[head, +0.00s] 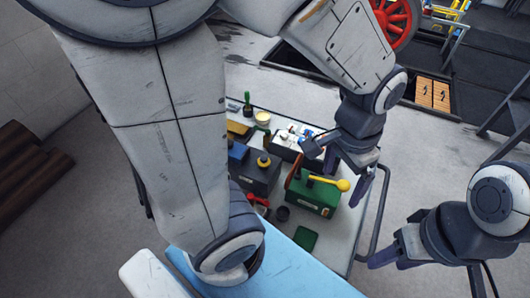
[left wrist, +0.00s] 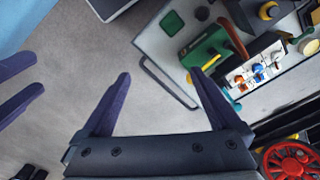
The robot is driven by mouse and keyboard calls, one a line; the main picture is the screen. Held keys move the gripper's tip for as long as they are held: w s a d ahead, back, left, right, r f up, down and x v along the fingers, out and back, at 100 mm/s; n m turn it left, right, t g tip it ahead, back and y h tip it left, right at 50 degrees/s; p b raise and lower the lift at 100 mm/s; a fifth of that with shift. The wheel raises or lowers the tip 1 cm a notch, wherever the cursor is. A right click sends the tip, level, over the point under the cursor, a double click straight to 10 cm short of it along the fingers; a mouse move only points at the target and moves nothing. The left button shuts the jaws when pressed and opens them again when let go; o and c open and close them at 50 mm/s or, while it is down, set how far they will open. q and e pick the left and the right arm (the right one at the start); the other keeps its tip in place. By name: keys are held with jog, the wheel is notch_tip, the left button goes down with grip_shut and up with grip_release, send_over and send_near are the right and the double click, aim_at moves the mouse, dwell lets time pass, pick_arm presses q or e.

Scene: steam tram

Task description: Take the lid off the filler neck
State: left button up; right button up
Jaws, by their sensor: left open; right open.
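I cannot make out for certain a filler neck or its lid. A dark box with a yellow round knob (head: 264,161) stands on the cart; the knob also shows in the left wrist view (left wrist: 269,11). My left gripper (head: 334,178) is open and empty, above the cart's right side by the green box. In the left wrist view its fingers (left wrist: 160,76) are spread over bare floor beside the cart. My right gripper (head: 424,274) is open and empty at the lower right, off the cart; its fingers (left wrist: 38,72) show at the left edge of the left wrist view.
The green box (head: 312,197) carries a yellow-ended lever (head: 342,185). A tray of small coloured parts (left wrist: 257,72) stands beside it. A rail (left wrist: 168,84) runs along the cart's edge. My left arm hides part of the cart. A red wheel (head: 400,22) is behind.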

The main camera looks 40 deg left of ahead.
pick_arm(q)
jog(key=w+a+f+n+b, duration=0.1)
jog(key=w+a+f, duration=0.15)
jog(key=a, duration=0.25)
jog(key=w+a+f+n, duration=0.1)
jog(key=w+a+f, duration=0.1)
jog(key=w+a, duration=0.25)
jog(key=n+b, duration=0.2)
jog(key=n, duration=0.1)
send_over(264, 161)
jog(key=shift+y, duration=0.3)
jog(key=f, duration=1.1)
jog(key=shift+w+a+f, duration=0.2)
jog(key=shift+w+a, duration=0.1)
jog(key=f, duration=0.4)
jog(key=shift+s+d+f, duration=0.3)
jog(key=shift+s+f, duration=0.1)
jog(key=shift+f, duration=0.5)
jog(key=c, duration=1.4)
jog(key=shift+c, duration=0.2)
